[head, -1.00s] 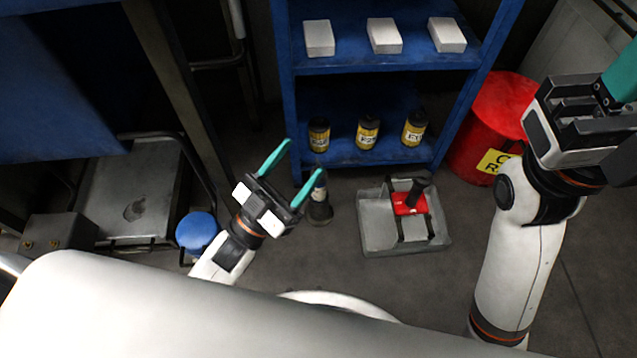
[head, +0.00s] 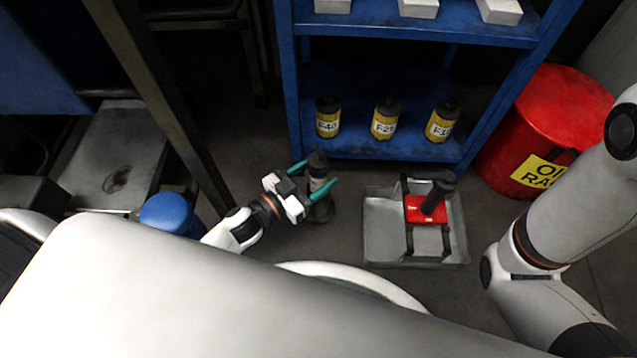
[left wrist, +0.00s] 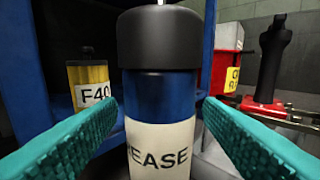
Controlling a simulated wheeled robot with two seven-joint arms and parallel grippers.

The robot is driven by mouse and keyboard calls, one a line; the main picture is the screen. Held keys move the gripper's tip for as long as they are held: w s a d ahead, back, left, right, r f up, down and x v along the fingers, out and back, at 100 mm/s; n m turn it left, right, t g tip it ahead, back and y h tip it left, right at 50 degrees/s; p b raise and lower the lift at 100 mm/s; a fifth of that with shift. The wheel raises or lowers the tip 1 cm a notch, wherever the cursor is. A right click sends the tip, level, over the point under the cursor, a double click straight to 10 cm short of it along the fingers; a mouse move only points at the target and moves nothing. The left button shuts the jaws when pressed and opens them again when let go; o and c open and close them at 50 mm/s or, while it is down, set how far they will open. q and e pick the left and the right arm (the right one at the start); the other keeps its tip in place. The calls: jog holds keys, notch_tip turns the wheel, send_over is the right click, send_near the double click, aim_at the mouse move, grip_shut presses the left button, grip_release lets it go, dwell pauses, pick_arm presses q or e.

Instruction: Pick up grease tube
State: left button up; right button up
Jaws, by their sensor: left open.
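The grease tube (head: 319,172) stands upright in a dark round holder (head: 322,211) on the floor, in front of the blue shelf. In the left wrist view the tube (left wrist: 161,90) fills the middle, with a black cap, a blue body and a white label reading "EASE". My left gripper (head: 314,178) is open, with its teal fingers on either side of the tube. In the left wrist view a finger shows on each side of the tube, and I cannot tell whether they touch it. My right gripper is out of view; only part of the right arm shows.
A grey tray (head: 385,222) with a red tool (head: 424,209) stands to the right. The blue shelf (head: 420,27) behind holds yellow labelled bottles (head: 328,118) and white boxes. A red bin (head: 545,120) stands at right, a blue-topped stool (head: 167,214) at left.

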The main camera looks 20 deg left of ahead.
pick_arm(q)
jog(key=shift+w+d, duration=0.2)
jog(key=shift+w, duration=0.1)
jog(key=shift+c, duration=0.5)
jog(key=c, duration=1.2)
jog(key=shift+r, duration=0.1)
grip_shut()
